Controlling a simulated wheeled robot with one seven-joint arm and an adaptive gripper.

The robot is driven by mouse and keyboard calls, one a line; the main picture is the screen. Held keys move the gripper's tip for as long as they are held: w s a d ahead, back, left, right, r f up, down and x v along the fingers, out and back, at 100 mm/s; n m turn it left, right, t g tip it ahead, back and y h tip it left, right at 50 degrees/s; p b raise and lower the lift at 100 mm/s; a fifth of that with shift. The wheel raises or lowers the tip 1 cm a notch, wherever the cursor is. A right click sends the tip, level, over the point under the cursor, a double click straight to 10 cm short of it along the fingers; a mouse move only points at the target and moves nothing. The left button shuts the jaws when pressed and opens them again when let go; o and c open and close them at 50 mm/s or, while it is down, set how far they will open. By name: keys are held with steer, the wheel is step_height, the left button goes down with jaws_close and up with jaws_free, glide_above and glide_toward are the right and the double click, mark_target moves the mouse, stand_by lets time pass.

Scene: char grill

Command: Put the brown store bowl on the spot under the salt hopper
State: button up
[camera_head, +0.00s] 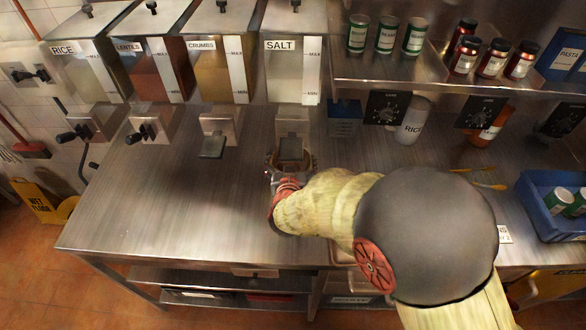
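The salt hopper (281,75), a clear-fronted bin labelled SALT, is the rightmost of the row at the back of the steel counter. Its grey outlet (292,122) hangs below it. A round brown rim, which looks like the brown store bowl (311,160), shows just below and in front of the outlet. The spot under the bowl is hidden. My gripper (286,175) is at the near side of the bowl, partly covered by my own wrist. Its fingertips are too small and hidden to tell whether they are open or shut, or whether they touch the bowl.
Hoppers for rice (78,75), lentils (150,68) and crumbs (215,66) stand to the left. A blue crate (535,215) sits at the right. The counter's left part (170,205) is clear.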

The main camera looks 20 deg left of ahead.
mark_target(292, 164)
steer(key=shift+w+a+f+b, duration=0.15)
steer(key=shift+w+f+b, duration=0.15)
steer(key=shift+w+f, duration=0.8)
step_height(292, 164, down, 4)
steer(key=shift+w+r+b, duration=0.1)
steer(key=shift+r+b, duration=0.05)
steer(key=shift+b, duration=0.55)
steer(key=shift+r, duration=0.1)
steer(key=o, duration=0.8)
steer(key=shift+f, duration=0.2)
steer(key=o, duration=0.4)
steer(key=shift+o, duration=0.2)
steer(key=shift+r, duration=0.15)
